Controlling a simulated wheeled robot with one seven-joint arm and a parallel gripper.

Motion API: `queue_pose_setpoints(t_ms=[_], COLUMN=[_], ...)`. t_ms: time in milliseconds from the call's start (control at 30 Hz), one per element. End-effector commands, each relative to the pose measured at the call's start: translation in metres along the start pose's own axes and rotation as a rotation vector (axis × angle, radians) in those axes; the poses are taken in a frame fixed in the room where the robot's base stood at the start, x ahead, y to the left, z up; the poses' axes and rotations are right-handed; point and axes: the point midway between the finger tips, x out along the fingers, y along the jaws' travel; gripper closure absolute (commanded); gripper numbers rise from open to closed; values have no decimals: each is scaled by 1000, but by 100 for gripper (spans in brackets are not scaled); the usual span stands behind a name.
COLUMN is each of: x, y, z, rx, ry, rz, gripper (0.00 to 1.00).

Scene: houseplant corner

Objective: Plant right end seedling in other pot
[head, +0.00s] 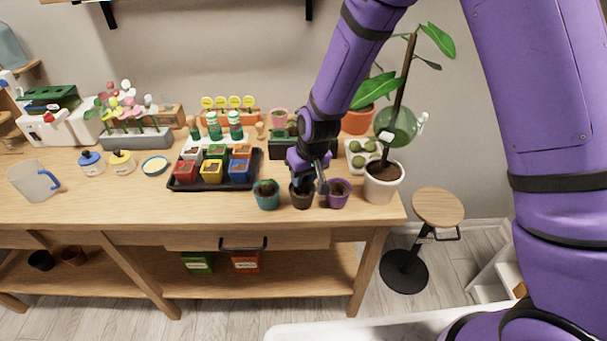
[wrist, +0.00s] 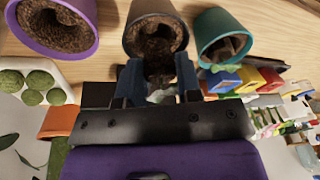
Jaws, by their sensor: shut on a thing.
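My gripper (wrist: 159,72) is shut on a seedling, with a brown soil plug (wrist: 159,66) between its fingers and a bit of pale green (wrist: 160,97) behind it. The gripper (head: 308,180) is at the dark brown pot (head: 302,200), with the plug at or just over its mouth; I cannot tell how deep. The dark pot (wrist: 140,20) shows brown soil inside. The purple pot (head: 338,197), full of soil, stands to its right in the head view, and the teal pot (head: 266,200) to its left. The seedling's leaves are mostly hidden by my gripper.
A black tray (head: 215,187) of coloured small pots lies left of the teal pot. A large potted plant (head: 383,185) stands right of the purple pot. A white holder with green balls (head: 360,150) is behind. The wooden bench (head: 130,205) is clear at front left.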

Motion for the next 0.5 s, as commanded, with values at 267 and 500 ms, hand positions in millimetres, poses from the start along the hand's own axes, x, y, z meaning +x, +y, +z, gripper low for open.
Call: queue_pose_setpoints(t_ms=[267, 500], x=[6, 11], y=[1, 1], z=[1, 2], rx=[0, 0], ry=[-1, -1], rz=[0, 0], gripper=[90, 90])
